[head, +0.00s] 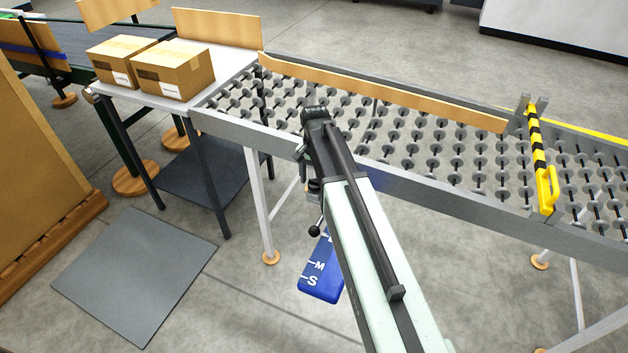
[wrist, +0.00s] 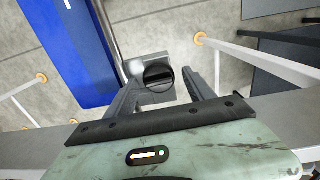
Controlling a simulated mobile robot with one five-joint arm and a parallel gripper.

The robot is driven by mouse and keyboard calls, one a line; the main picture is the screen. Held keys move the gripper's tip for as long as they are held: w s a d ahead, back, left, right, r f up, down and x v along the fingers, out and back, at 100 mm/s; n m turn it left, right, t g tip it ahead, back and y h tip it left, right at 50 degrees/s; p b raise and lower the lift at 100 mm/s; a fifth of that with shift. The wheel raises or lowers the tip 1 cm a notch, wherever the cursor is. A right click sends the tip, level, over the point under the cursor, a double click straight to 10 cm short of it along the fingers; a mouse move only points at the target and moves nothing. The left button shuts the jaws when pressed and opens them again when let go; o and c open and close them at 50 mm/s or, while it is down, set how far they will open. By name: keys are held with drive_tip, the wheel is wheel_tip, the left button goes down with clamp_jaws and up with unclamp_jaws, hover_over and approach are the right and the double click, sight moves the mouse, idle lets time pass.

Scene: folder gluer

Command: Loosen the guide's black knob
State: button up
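The guide's round black knob (wrist: 158,75) sits on a grey clamp block (wrist: 151,62) in the wrist view. My gripper (wrist: 161,84) is open, with one finger on either side of the knob and a small gap visible on both sides. The knob lies between the fingertips in the picture; how far ahead it is I cannot tell. The blue guide plate (wrist: 70,50) is left of the block. In the head view the plate (head: 319,283) shows the letters M and S, partly hidden by my arm.
A roller conveyor (head: 400,187) with grey side rails runs behind my arm. A yellow and black striped bar (head: 537,150) crosses it at right. Cardboard boxes (head: 175,69) stand on a table at left. A small black ball handle (head: 314,231) shows beside my arm.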

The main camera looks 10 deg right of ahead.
sight(315, 181)
drive_tip(key=shift+r, duration=0.1)
wheel_tip(315, 181, up, 8)
drive_tip(key=p, duration=0.8)
drive_tip(key=shift+f, duration=0.2)
drive_tip(key=shift+s, duration=0.2)
drive_tip(key=s+n, duration=0.7)
drive_tip(key=s, duration=0.7)
drive_tip(key=shift+s, duration=0.2)
